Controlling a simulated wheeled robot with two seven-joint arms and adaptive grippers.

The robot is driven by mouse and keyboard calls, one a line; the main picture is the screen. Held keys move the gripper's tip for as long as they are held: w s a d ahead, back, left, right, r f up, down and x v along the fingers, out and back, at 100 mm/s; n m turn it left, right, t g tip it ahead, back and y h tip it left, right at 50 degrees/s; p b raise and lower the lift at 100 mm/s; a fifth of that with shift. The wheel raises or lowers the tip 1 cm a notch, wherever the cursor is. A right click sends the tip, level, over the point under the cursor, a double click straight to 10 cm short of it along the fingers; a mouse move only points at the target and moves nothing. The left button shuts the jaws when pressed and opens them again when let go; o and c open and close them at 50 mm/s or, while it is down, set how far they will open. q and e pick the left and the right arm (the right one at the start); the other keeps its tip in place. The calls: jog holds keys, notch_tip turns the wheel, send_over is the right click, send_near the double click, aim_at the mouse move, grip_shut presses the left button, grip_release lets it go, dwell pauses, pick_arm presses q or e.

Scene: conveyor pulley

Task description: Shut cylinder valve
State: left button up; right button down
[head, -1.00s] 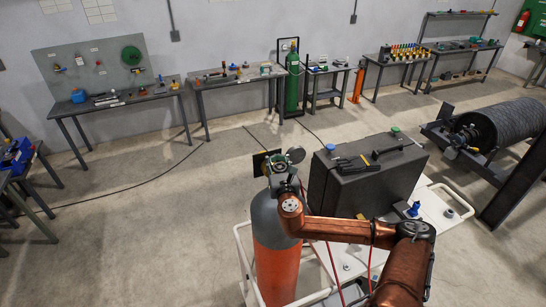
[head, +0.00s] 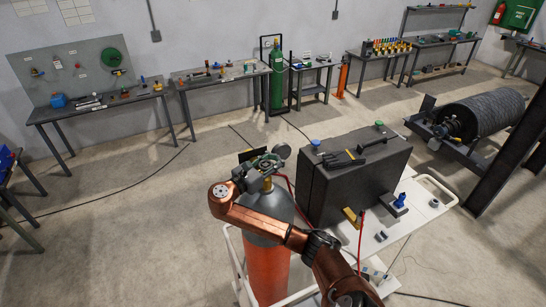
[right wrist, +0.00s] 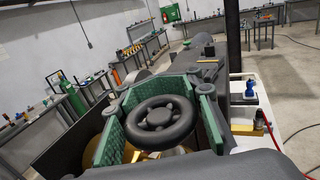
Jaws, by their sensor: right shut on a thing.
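The gas cylinder (head: 266,270), orange with a grey shoulder, stands upright on the white cart. A round gauge (head: 284,151) sits at its top beside the valve. My right gripper (head: 264,166) is at the cylinder's top and partly hides the valve in the head view. In the right wrist view, the black valve handwheel (right wrist: 160,122) sits between the green-padded fingers of my right gripper (right wrist: 162,112), which is shut on it. The valve body below the wheel is mostly hidden. My left gripper is not in view.
A dark case (head: 350,185) with tools on top stands on the white cart (head: 405,235), just right of the cylinder. Red hoses run beside the cylinder. A large roller (head: 485,115) is at the right.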

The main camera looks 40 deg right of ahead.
jog(key=s+m+g+y, duration=0.1)
jog(key=m+g, duration=0.1)
jog(key=g, duration=0.2)
jog(key=s+m+g+y, duration=0.1)
jog(key=m+g, duration=0.2)
jog(key=s+a+m+g+y, duration=0.1)
jog(key=m+g, duration=0.1)
jog(key=g, duration=0.2)
jog(key=shift+s+a+m+g, duration=0.1)
jog(key=shift+s+m+g, duration=0.2)
jog(key=shift+m, duration=0.1)
jog(key=shift+r, duration=0.15)
jog(key=c, duration=2)
grip_release()
jog(key=o, duration=0.3)
jog(key=shift+w+a, duration=0.1)
jog(key=shift+a, duration=0.05)
jog(key=shift+o, duration=0.8)
